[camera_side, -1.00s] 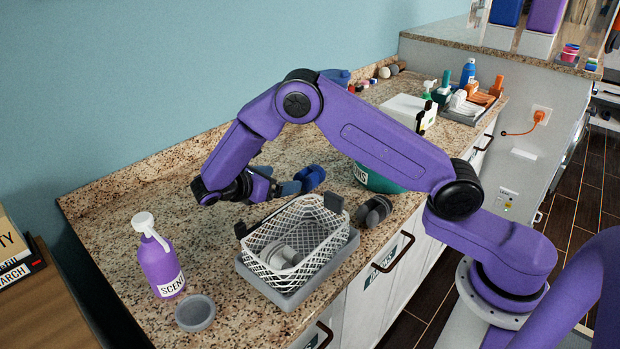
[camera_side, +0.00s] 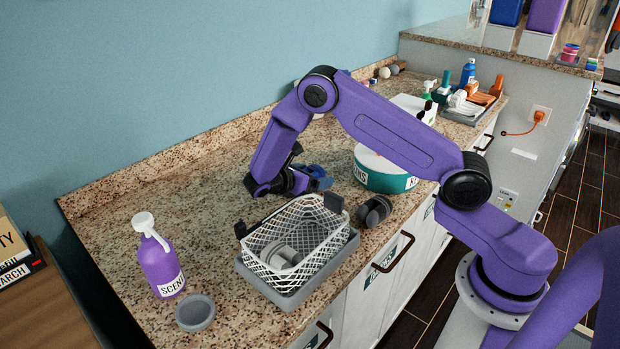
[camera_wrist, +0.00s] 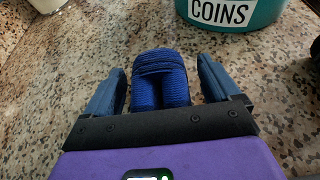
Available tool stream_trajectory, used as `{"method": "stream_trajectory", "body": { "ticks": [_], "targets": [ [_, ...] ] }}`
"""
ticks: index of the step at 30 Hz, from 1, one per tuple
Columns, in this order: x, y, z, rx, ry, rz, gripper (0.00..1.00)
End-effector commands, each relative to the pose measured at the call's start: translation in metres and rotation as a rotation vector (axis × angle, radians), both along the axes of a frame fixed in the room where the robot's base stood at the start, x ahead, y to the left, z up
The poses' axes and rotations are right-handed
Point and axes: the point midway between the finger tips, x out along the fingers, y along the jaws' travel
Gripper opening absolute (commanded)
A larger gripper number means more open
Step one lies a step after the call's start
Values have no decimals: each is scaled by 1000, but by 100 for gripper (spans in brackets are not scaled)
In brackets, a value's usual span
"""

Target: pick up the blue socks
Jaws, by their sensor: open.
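The blue socks (camera_wrist: 160,78) are a folded, ribbed bundle on the speckled counter. In the wrist view they lie between the two fingers of my gripper (camera_wrist: 161,88), with a gap of counter showing on each side. The fingers are open and do not visibly touch the socks. In the side view my gripper (camera_side: 312,180) is low over the counter behind the white basket. There the blue socks (camera_side: 318,172) are mostly hidden by my gripper, and sock and finger are hard to tell apart.
A white mesh basket (camera_side: 325,222) with grey socks (camera_side: 280,255) stands on a grey tray in front. A dark grey bundle (camera_side: 374,210) lies right of it. A teal COINS tub (camera_wrist: 232,14) is just beyond. A purple SCENT bottle (camera_side: 160,262) and grey dish (camera_side: 195,313) are at left.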

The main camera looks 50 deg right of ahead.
Motion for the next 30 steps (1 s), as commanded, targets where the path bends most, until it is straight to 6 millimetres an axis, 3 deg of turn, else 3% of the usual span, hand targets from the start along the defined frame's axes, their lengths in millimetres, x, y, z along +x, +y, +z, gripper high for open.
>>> {"method": "stream_trajectory", "body": {
  "ticks": [9,14,25,30],
  "targets": [
    [0,-4,-2,0,-1,2,86],
    [0,-4,-2,0,-1,2,34],
    [0,-4,0,0,-2,1,33],
    [1,-4,11,0,-4,1,33]
  ]
}}
